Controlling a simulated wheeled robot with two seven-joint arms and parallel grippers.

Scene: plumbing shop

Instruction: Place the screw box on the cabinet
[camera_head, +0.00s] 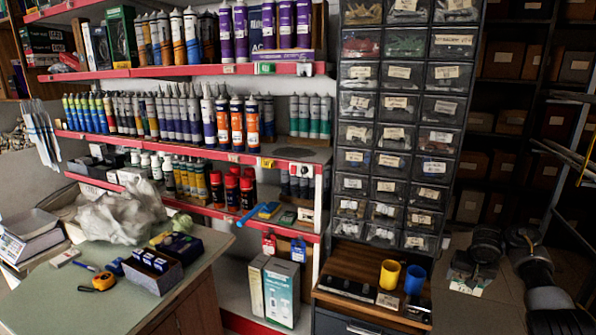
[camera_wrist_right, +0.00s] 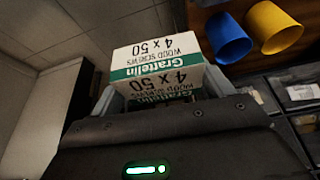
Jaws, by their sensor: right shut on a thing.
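The screw box (camera_wrist_right: 158,62) is white and green with "4 x 50 wood screws" printed on it, upside down in the right wrist view. My right gripper (camera_wrist_right: 163,92) is shut on it, with a finger on each side. In the head view my right gripper (camera_head: 470,268) is at the right, and a pale part of the box (camera_head: 466,288) shows at its lower end. They are to the right of the cabinet (camera_head: 345,260), which has a brown wooden top. My left gripper is not in view.
On the cabinet top are a yellow cup (camera_head: 390,274), a blue cup (camera_head: 414,279) and a black tray-like item (camera_head: 346,291). A tall drawer unit (camera_head: 397,130) rises behind. Bare wood shows behind the black item. A cluttered workbench (camera_head: 75,300) is at left.

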